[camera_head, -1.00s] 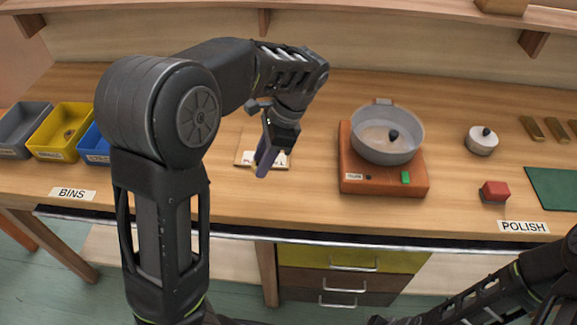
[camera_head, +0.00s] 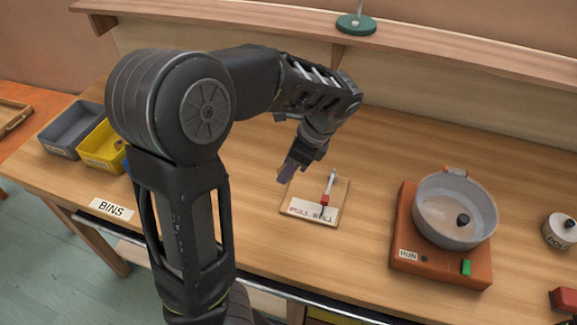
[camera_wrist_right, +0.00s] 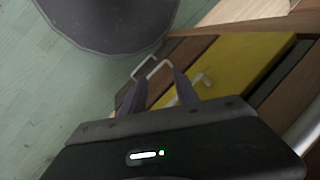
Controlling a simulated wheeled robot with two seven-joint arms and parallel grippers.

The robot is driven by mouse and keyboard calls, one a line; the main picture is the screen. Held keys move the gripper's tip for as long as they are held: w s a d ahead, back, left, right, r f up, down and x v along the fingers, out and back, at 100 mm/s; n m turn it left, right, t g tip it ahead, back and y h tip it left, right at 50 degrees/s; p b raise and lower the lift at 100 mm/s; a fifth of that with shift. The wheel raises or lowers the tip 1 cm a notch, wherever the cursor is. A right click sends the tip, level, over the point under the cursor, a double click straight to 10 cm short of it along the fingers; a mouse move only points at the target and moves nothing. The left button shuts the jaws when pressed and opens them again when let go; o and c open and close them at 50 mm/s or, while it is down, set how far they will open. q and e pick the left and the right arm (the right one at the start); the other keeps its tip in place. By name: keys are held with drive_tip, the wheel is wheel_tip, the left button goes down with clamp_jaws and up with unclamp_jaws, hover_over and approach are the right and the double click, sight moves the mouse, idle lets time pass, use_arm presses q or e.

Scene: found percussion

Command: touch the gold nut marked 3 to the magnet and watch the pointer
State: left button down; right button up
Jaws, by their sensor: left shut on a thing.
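My left gripper (camera_head: 287,176) is shut, just above the back left edge of a small wooden board (camera_head: 341,190). What it holds is hidden between its dark fingers; I cannot make out a gold nut or its mark. On the board are a slim pointer (camera_head: 332,181), pale with a red part low down, and a card (camera_head: 313,209) that seems to read PULL and STILL. I cannot tell which part is the magnet. The fingertips look apart from the pointer. My right gripper (camera_wrist_right: 163,90) is open and empty in the right wrist view, near the drawer fronts.
A grey bin (camera_head: 70,128) and a yellow bin (camera_head: 101,146) stand at the left, partly behind my left arm. An orange machine (camera_head: 408,232) with a grey bowl (camera_head: 455,210) stands right of the board. A round tin (camera_head: 560,232) is further right. Bench between board and machine is clear.

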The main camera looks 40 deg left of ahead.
sight(329, 186)
use_arm(q)
drive_tip(key=shift+w+d+f+b, duration=0.1)
drive_tip(key=shift+d+f+b, duration=0.15)
drive_tip(key=shift+f+b, duration=0.3)
drive_tip(key=shift+w+d+f+b, duration=0.1)
drive_tip(key=shift+d+f+b, duration=0.1)
drive_tip(key=shift+f+b, duration=0.3)
drive_tip(key=f+b, duration=0.1)
drive_tip(key=d+f+b, duration=0.1)
drive_tip(key=b, duration=0.1)
drive_tip(key=d+f+b, duration=0.1)
drive_tip(key=f, duration=0.1)
drive_tip(key=shift+w, duration=0.25)
drive_tip(key=shift+w+d+r, duration=0.15)
drive_tip(key=shift+d, duration=0.1)
drive_tip(key=shift+w+d+p, duration=0.15)
drive_tip(key=shift+w+d, duration=0.05)
drive_tip(key=shift+d, duration=0.4)
drive_tip(key=shift+w+d+p, duration=0.15)
drive_tip(key=shift+d, duration=0.4)
drive_tip(key=shift+w+d, duration=0.25)
drive_tip(key=shift+d, duration=0.35)
drive_tip(key=shift+a, duration=0.1)
drive_tip(key=shift+s+a+p, duration=0.3)
drive_tip(key=shift+a, duration=0.5)
drive_tip(key=shift+s+a+p, duration=0.3)
drive_tip(key=shift+a, duration=0.45)
drive_tip(key=shift+a, duration=0.15)
idle(0.5)
